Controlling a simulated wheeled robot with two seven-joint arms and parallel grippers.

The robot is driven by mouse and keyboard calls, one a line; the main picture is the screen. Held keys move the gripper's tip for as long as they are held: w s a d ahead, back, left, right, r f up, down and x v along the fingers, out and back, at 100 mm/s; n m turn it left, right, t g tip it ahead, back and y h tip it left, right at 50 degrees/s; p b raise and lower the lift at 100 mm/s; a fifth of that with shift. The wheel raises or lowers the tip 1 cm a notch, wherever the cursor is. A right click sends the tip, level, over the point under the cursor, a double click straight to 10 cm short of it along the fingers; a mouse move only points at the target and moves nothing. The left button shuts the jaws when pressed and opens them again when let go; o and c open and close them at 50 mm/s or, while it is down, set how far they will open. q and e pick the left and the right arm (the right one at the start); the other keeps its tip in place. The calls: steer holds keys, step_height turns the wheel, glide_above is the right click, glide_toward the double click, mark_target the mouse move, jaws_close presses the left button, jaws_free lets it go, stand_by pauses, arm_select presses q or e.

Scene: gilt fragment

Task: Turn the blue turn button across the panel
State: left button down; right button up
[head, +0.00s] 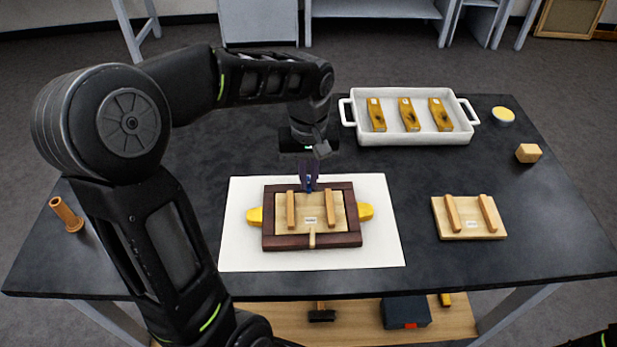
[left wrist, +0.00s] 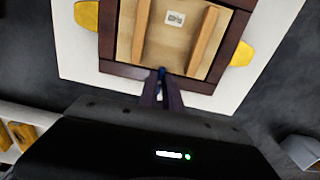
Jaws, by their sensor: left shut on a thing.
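A pale wood panel (head: 318,213) with two raised battens and a small label sits in a dark brown frame (head: 284,243). The panel also shows in the left wrist view (left wrist: 176,45). The blue turn button (left wrist: 161,72) is at the frame's far edge, mostly hidden by my fingers; its exact angle cannot be told. My left gripper (head: 309,184) comes down from above and is shut on the blue button. In the left wrist view its fingers (left wrist: 162,88) close around the button. A tan turn button (head: 312,238) is at the near edge. My right gripper is not in view.
The frame lies on a white sheet (head: 375,245), with yellow ends (head: 366,211) at both sides. A white tray (head: 415,139) with several yellow-brown pieces stands behind. A second battened panel (head: 470,223) and a wooden block (head: 528,153) are right; a wooden peg (head: 66,214) is left.

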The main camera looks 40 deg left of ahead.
mark_target(309, 184)
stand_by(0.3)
arm_select(q)
steer(key=c, duration=1.5)
jaws_free()
step_height(309, 184, up, 8)
steer(key=shift+f, duration=0.1)
